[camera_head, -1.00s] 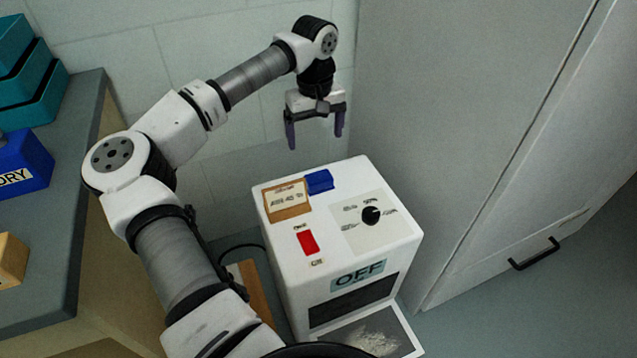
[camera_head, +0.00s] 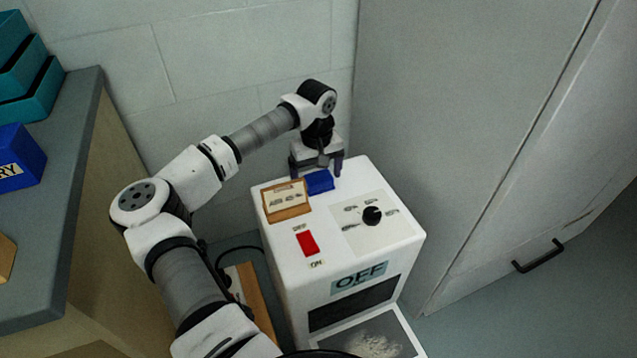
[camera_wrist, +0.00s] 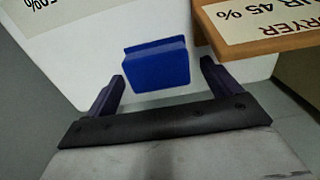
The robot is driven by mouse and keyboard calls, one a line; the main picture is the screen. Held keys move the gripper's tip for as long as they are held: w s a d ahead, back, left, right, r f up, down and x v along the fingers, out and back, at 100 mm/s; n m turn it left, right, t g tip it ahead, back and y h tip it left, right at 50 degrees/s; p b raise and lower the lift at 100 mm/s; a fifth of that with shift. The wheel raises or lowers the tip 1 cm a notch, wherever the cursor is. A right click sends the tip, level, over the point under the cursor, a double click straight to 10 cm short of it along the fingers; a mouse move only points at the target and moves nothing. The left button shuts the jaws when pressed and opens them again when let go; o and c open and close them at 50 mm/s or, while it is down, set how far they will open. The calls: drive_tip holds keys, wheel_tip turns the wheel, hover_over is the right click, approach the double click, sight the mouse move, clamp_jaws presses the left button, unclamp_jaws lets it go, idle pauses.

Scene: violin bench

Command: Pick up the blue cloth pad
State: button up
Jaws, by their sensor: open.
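The blue cloth pad (camera_head: 319,182) lies on the white top of the machine, near its back edge. In the wrist view the pad (camera_wrist: 157,66) is a small blue block just ahead of and between my fingertips. My gripper (camera_head: 316,168) is open and empty at the back edge of the machine, right behind the pad. In the wrist view its two purple fingers (camera_wrist: 163,82) stand on either side of the pad's near end. I cannot tell whether they touch it.
A wooden sign block (camera_head: 287,202) stands close to the pad's left; in the wrist view it (camera_wrist: 265,30) is near the right finger. The white machine (camera_head: 290,246) has a red switch (camera_head: 307,243) and black knob (camera_head: 372,216). A grey cabinet (camera_head: 440,120) stands right.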

sight(317, 173)
drive_tip(key=c, duration=1.1)
drive_tip(key=shift+o, duration=0.2)
wheel_tip(317, 173, up, 20)
drive_tip(key=p, duration=0.3)
drive_tip(key=o, duration=0.3)
drive_tip(key=shift+c, duration=1)
drive_tip(key=shift+f, duration=0.1)
